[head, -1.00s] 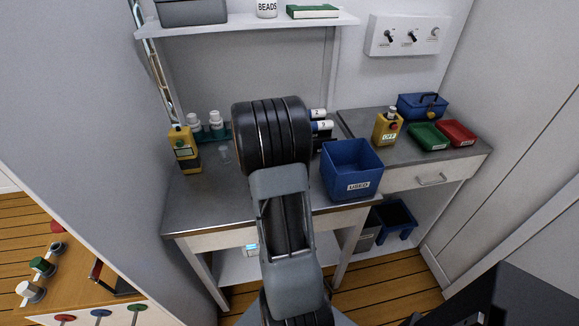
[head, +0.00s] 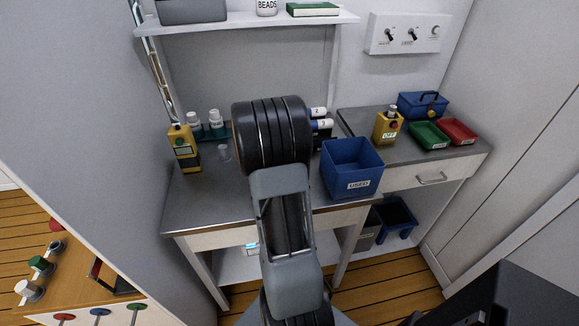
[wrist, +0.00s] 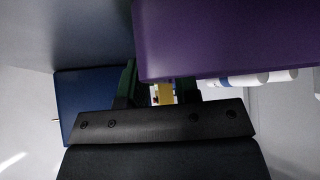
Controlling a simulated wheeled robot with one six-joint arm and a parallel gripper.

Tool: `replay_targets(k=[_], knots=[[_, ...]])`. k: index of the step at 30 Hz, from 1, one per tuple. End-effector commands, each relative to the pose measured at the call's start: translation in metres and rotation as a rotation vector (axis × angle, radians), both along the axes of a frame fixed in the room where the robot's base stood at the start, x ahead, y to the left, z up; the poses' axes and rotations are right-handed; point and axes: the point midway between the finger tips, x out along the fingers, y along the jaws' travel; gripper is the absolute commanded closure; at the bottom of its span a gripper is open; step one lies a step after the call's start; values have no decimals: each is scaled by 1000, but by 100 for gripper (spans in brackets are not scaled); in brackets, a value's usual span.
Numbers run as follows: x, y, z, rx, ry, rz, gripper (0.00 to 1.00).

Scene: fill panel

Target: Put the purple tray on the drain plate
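The purple tray (wrist: 230,38) fills the upper right of the wrist view, very close to the camera. My gripper (wrist: 157,88) shows its two dark green fingers apart, with a narrow yellow thing visible between them. The tray's edge lies against the left finger and covers the end of the right one, so I cannot tell whether the fingers grip it. In the head view my arm hides both tray and gripper. I cannot make out the drain plate in either view.
A blue USED bin (head: 352,168) stands right of my arm at the bench front. White-ended cylinders (head: 319,119) lie behind my arm. A yellow device (head: 184,149) and white-capped bottles (head: 214,121) stand at left. Green (head: 428,136) and red (head: 457,132) trays sit at right.

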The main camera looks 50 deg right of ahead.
Motion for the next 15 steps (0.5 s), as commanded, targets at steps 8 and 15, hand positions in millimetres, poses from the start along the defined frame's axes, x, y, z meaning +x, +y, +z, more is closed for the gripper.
replay_targets(k=[8, 15], knots=[[7, 20, 29, -2, -4, 4, 71], [16, 48, 66, -2, -4, 2, 71]])
